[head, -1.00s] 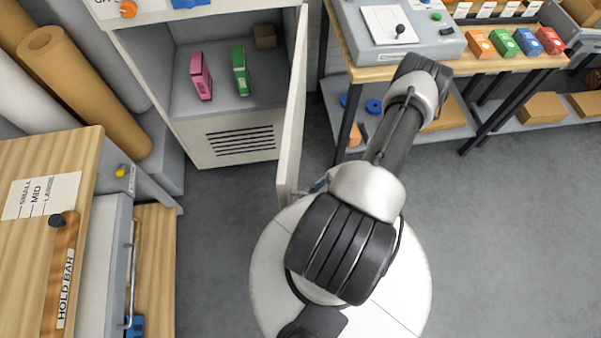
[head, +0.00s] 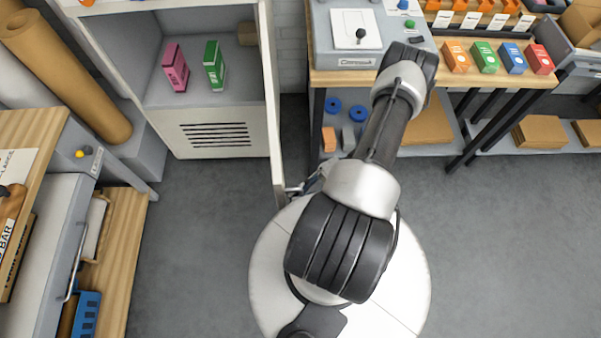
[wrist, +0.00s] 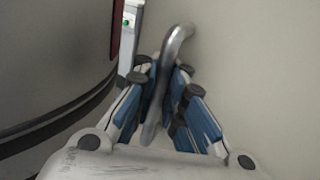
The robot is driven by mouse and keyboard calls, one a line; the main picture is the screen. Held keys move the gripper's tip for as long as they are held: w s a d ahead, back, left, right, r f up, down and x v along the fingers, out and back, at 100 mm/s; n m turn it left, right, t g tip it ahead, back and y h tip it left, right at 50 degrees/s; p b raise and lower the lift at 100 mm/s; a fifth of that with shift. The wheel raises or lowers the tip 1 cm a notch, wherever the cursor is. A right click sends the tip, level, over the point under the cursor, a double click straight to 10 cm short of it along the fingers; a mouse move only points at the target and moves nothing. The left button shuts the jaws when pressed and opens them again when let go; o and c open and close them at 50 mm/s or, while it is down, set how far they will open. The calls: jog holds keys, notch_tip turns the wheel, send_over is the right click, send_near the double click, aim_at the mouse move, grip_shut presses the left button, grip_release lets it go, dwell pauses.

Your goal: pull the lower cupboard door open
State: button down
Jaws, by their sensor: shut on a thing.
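The lower cupboard door (head: 271,110) stands wide open in the head view, seen nearly edge-on at the right side of the cupboard. In the wrist view the door's pale face (wrist: 258,70) fills the right side, with a curved metal handle (wrist: 178,38) on it. My gripper (wrist: 166,88) is shut on this handle, its blue-padded fingers on either side of the bar. In the head view the gripper is mostly hidden behind my arm, with a small part showing by the door's near edge. The cupboard inside (head: 190,40) is exposed.
A pink box (head: 175,68) and a green box (head: 214,66) stand in the cupboard. A workbench (head: 350,77) is at the right, a wooden-topped unit (head: 30,130) at the left. Grey floor (head: 200,230) is clear before the cupboard and at the right.

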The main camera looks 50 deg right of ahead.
jog(key=shift+w, duration=0.1)
jog(key=c, duration=1.9)
grip_release()
jog(key=shift+d, duration=0.1)
jog(key=shift+c, duration=0.2)
jog(key=v, duration=1.2)
